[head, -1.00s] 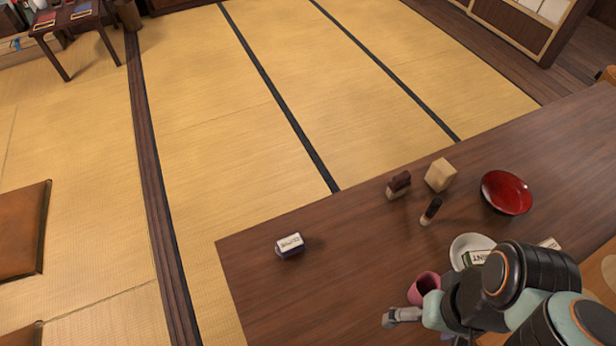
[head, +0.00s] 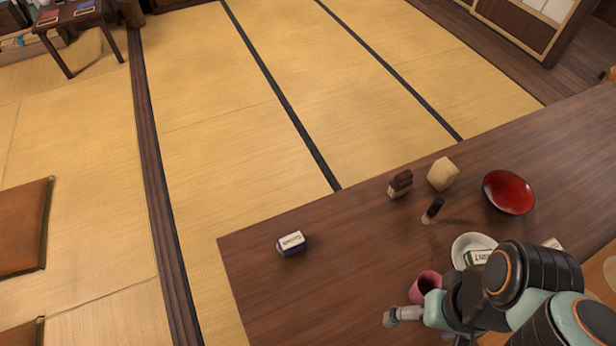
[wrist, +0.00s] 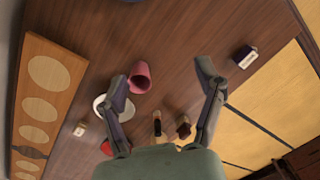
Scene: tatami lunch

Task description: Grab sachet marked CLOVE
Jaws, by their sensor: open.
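No label that I can read clearly says CLOVE. A dark packet with a white label (head: 291,243) lies alone near the table's left end; its lettering is too small to read surely. It also shows at the upper right of the wrist view (wrist: 245,57). A packet with a green-edged label, seemingly MINT (head: 478,257), lies on a white plate (head: 459,243), partly behind my arm. My gripper (wrist: 163,84) is open and empty above the table.
A pink cup (head: 426,286) stands close to my gripper. A red bowl (head: 508,192), a beige block (head: 443,174), a brown-topped item (head: 400,183) and a small dark bottle (head: 432,211) stand farther back. The table's left part is mostly clear.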

